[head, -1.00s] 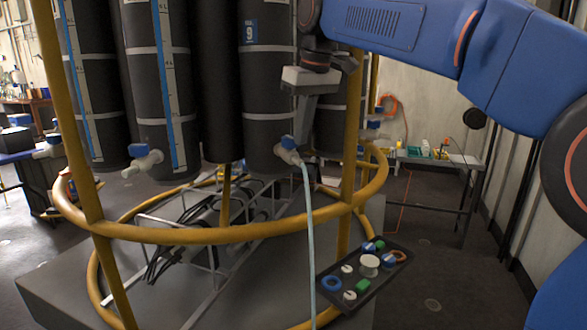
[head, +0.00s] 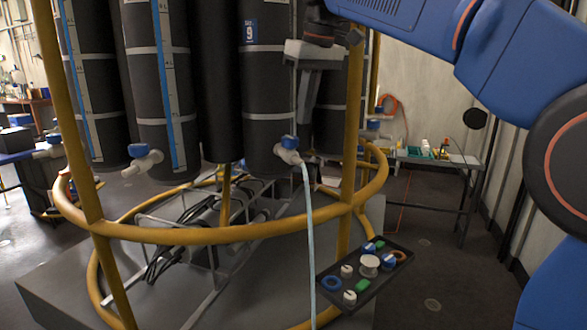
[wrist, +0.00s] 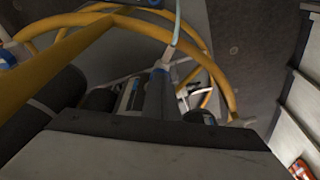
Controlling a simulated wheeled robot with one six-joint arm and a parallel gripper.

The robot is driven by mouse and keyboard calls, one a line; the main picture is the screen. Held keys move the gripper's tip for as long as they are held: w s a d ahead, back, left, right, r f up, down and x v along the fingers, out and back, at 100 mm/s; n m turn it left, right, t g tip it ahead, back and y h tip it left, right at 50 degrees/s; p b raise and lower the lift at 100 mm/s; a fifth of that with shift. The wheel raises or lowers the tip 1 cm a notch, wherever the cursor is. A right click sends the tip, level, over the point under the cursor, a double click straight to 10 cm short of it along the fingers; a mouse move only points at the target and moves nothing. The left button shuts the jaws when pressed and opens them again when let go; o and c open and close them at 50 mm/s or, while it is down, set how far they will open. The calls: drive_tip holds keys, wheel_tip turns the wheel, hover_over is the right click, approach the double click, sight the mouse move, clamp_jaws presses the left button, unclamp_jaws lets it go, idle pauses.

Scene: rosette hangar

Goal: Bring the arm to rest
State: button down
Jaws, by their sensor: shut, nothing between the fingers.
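My gripper (head: 303,112) shows in the head view below my blue arm, pointing down in front of the dark cylinders. Its fingers look closed together with nothing held. It appears above the blue-handled valve (head: 289,143), from which a pale hose (head: 309,215) hangs down. I cannot tell how far the gripper is from the cylinder behind it. In the wrist view my gripper's pale body fills the bottom, and the hose (wrist: 177,28) shows beyond the fingers.
Dark cylinders (head: 165,90) stand inside a yellow ring frame (head: 200,236) close to my gripper. A black tray (head: 385,255) with caps and small parts is attached at the frame's right side. A bench (head: 435,158) stands at the back right near the wall. Open floor lies between.

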drive_tip(key=shift+r, duration=0.5)
